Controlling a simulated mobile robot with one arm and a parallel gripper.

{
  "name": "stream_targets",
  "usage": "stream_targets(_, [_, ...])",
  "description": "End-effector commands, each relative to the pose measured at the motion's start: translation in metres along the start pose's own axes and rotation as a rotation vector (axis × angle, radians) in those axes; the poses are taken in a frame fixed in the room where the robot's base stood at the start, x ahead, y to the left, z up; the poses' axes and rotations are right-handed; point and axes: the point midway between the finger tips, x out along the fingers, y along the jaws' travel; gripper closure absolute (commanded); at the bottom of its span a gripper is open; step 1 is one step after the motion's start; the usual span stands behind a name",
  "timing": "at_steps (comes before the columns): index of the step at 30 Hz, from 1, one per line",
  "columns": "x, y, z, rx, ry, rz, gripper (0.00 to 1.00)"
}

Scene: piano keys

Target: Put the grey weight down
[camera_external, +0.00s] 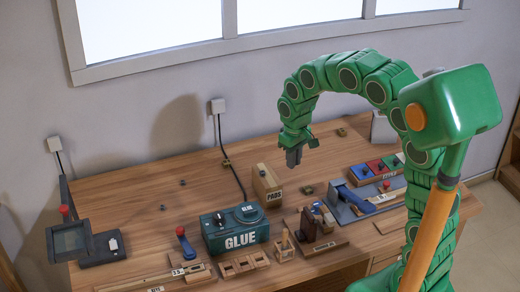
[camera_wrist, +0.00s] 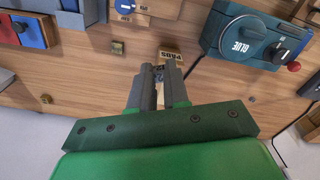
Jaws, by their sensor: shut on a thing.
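My gripper (camera_external: 293,158) hangs from the curved green arm, pointing down above the back middle of the wooden table. It is raised clear of the tabletop. In the wrist view its two grey fingers (camera_wrist: 158,78) are close together, with a small grey piece, the grey weight (camera_wrist: 159,72), between the tips. The fingers hide most of the weight, and I cannot make it out separately in the external view.
The PADS box (camera_external: 267,187) stands left of and below my gripper in the external view. The GLUE machine (camera_external: 235,229) is further left. Small brassy blocks (camera_external: 308,190) lie on the table (camera_external: 130,187). A blue-and-grey device (camera_external: 362,201) is at right. Bare wood lies around the PADS box.

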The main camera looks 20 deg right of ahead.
Motion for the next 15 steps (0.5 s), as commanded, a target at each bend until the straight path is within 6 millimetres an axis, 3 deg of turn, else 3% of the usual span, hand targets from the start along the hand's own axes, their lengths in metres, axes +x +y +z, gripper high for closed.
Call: stream_targets(15, [0.027,0.004,-0.058,0.001,0.000,0.000,1.00])
